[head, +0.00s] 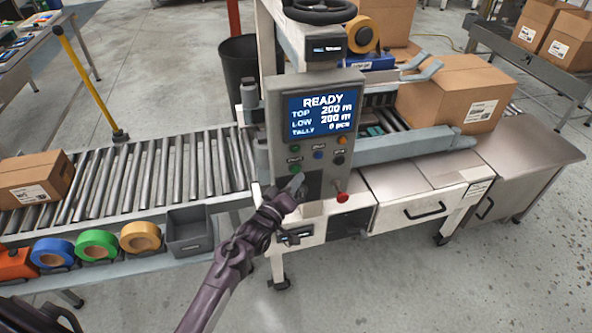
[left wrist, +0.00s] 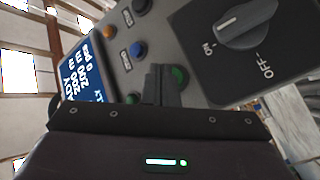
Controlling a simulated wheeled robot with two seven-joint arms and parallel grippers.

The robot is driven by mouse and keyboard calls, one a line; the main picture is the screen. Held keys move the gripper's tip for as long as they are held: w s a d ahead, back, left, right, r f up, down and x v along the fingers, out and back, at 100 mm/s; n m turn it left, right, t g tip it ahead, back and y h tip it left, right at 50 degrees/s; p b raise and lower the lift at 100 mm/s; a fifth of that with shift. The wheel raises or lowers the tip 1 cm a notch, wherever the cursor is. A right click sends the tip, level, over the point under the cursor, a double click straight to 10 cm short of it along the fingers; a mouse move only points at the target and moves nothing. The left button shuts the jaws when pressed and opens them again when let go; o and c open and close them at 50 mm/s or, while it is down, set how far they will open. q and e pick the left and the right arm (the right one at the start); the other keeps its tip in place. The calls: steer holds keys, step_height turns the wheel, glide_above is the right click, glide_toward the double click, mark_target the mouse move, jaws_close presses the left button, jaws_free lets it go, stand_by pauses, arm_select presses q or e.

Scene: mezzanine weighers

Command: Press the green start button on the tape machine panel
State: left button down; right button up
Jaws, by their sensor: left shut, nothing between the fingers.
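The grey tape machine panel (head: 262,120) has a lit screen (head: 324,115) reading READY, with small buttons below it. A green button (head: 295,169) sits low on the panel's left side; it also shows in the left wrist view (left wrist: 179,76), beside my fingertips. A second green button (left wrist: 132,98) is partly hidden at the base of my fingers. The labels are too small to tell which is start. My left gripper (head: 299,184) is shut and empty in front of the lower panel; it also shows in the left wrist view (left wrist: 163,78). I cannot tell whether it touches the button. My right gripper is not in view.
A blue button (left wrist: 138,49), an orange button (left wrist: 108,32) and a rotary ON/OFF switch (left wrist: 246,22) are close by. A red knob (head: 342,197) sticks out at the panel's lower right. A roller conveyor (head: 150,170) runs left; a carton (head: 455,93) sits on the machine.

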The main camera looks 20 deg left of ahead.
arm_select(q)
steer(key=shift+w+a, duration=0.15)
steer(key=shift+w+a, duration=0.1)
steer(key=shift+w, duration=0.1)
stand_by(0.3)
